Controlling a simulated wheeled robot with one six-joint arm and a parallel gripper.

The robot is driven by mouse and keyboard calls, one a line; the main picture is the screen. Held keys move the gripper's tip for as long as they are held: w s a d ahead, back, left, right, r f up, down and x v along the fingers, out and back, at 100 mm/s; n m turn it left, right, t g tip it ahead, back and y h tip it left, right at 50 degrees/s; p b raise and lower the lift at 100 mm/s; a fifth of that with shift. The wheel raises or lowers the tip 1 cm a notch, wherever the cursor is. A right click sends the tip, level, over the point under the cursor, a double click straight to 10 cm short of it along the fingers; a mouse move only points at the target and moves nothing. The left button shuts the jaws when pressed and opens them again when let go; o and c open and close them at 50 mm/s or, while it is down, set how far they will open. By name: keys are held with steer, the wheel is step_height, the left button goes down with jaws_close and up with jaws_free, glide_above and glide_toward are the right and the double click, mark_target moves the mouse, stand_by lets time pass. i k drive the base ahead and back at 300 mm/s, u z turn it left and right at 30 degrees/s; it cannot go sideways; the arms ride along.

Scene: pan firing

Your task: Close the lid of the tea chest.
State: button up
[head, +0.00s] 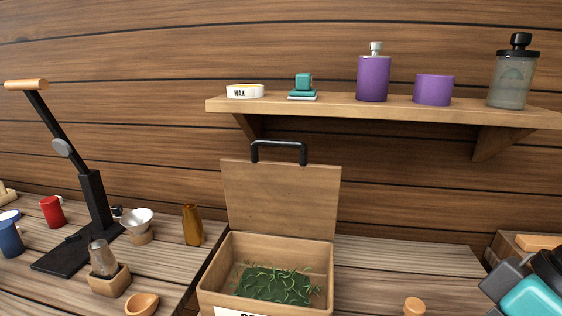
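The tea chest (322,262) is a light wooden box at the bottom centre of the head view, holding green tea leaves (275,285). Its lid (281,197) stands upright at the back of the box, open. A black handle (279,146) sits on the lid's top edge. The chest's front has a white label that the frame's lower edge cuts off. My gripper (504,281), grey, black and teal, is at the bottom right corner, well right of the chest and apart from it. It is partly cut off, so its opening is unclear.
A wooden shelf (400,110) with jars and bottles hangs above and behind the lid. A black lever stand (92,200), a brown vase (193,225) and small cups stand left of the chest. A round wooden knob (414,306) is between chest and gripper. The counter behind it is clear.

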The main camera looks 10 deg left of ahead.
mark_target(301, 199)
steer(key=z, duration=2)
steer(key=k, duration=1.2)
steer(key=u, duration=1.95)
steer(key=i, duration=0.5)
steer(key=u, duration=0.05)
